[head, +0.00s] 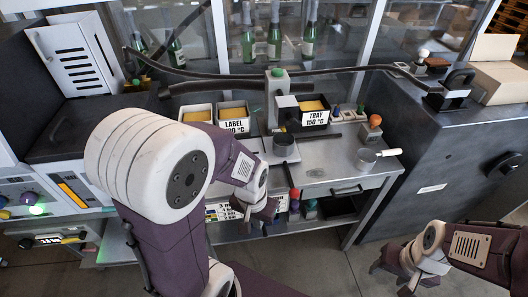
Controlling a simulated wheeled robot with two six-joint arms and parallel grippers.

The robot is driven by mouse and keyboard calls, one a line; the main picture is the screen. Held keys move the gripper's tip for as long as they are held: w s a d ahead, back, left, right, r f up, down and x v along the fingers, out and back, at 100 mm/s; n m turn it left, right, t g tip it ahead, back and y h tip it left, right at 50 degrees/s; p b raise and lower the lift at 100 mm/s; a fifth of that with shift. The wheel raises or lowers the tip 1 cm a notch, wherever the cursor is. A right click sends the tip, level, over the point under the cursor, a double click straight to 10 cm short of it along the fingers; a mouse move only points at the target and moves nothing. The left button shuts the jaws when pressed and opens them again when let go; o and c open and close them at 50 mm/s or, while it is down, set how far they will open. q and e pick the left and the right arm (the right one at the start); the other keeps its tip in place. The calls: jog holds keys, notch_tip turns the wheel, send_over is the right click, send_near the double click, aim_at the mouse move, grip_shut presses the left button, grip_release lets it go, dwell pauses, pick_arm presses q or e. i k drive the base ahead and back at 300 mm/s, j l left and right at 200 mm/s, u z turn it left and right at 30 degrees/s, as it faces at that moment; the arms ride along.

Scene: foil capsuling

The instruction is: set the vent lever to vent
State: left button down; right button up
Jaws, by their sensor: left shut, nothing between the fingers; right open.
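I cannot pick out the vent lever with certainty; no marking for vent is legible. A black handle (459,80) stands on the dark cabinet at the right, and a white-knobbed part (423,54) is behind it. My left gripper (256,226) is shut and empty, low in front of the steel bench, left of some coloured knobs (295,194) under the bench edge. My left arm hides part of the bench and the left machine. My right gripper (388,272) is open and empty, low at the right in front of the dark cabinet, away from the bench.
Green bottles (248,42) stand behind glass. Dark hoses cross above the bench. Floor between bench and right gripper is clear.

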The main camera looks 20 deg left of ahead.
aim_at(82, 235)
jog(key=u, duration=3)
jog(key=i+l+u, duration=0.1)
jog(key=i+u, duration=0.35)
jog(key=i, duration=0.55)
